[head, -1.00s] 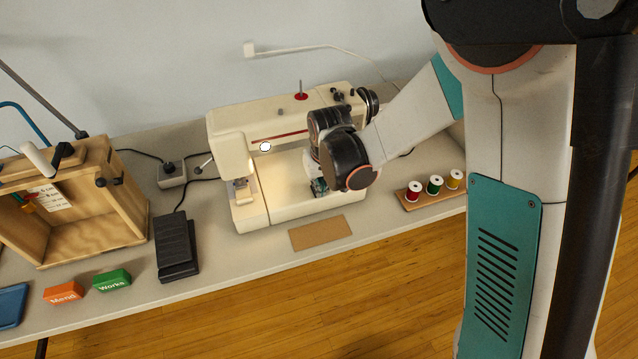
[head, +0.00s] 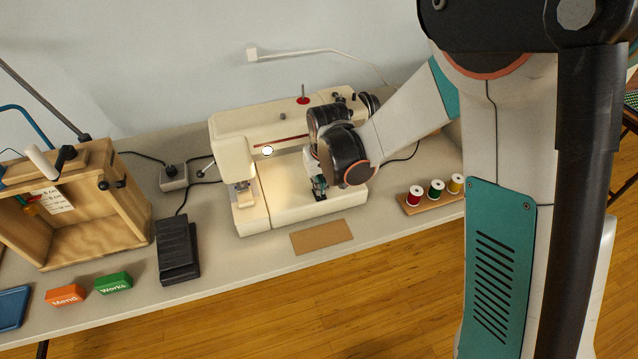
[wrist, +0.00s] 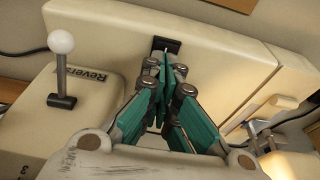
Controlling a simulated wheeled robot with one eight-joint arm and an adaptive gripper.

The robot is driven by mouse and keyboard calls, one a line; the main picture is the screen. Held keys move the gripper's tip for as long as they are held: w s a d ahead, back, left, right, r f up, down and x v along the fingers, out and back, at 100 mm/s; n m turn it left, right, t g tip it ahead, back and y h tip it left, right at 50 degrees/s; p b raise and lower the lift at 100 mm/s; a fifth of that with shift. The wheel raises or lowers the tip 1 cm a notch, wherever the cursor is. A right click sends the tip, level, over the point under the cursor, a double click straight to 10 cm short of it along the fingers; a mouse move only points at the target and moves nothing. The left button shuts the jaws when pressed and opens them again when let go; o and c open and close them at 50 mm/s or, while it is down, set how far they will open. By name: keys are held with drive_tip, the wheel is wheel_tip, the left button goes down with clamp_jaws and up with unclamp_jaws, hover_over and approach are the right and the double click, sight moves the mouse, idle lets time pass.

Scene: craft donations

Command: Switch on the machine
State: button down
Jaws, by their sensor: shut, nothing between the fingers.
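The machine is a cream sewing machine (head: 232,124) on the table, with a red stripe and a lit bed. In the wrist view its cream body (wrist: 120,22) carries a small black switch (wrist: 168,44). A white ball-ended lever (wrist: 61,42) rises beside a label that reads "Revers", its end hidden. My gripper (wrist: 163,62) is shut and empty, its teal fingertips right at the switch's near edge. I cannot tell whether they touch it. In the head view my gripper (head: 319,194) is in front of the machine, and my wrist hides part of its front; the switch is not visible there.
A black foot pedal (head: 177,250), a power socket (head: 174,177) and a wooden box (head: 95,245) are left of the machine. A brown card (head: 321,236) lies in front. A rack with thread spools (head: 436,190) stands to the right. Cables run behind.

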drive_tip(key=p+v, duration=0.2)
drive_tip(key=v, duration=0.2)
drive_tip(key=shift+w+r+p, duration=0.1)
drive_tip(key=shift+r+p, duration=0.25)
drive_tip(key=shift+r, duration=0.1)
drive_tip(key=s+d+r+p, duration=0.1)
drive_tip(key=s+r+p, duration=0.1)
drive_tip(key=s+r, duration=0.2)
drive_tip(key=v, duration=0.3)
drive_tip(key=shift+w+r+p, duration=0.25)
drive_tip(key=shift+r+p, duration=0.1)
drive_tip(key=shift+r, duration=0.05)
drive_tip(key=s+d+r+m+t, duration=0.2)
drive_tip(key=s+d+r+t, duration=0.1)
drive_tip(key=s+d+r, duration=0.8)
drive_tip(key=s+d+r+m+t, duration=0.1)
drive_tip(key=s+d+r, duration=0.1)
drive_tip(key=s+d, duration=0.2)
drive_tip(key=s, duration=0.3)
drive_tip(key=shift+s+d+r+t+h, duration=0.25)
drive_tip(key=shift+d+r+t+h, duration=0.05)
drive_tip(key=shift+r+h, duration=0.1)
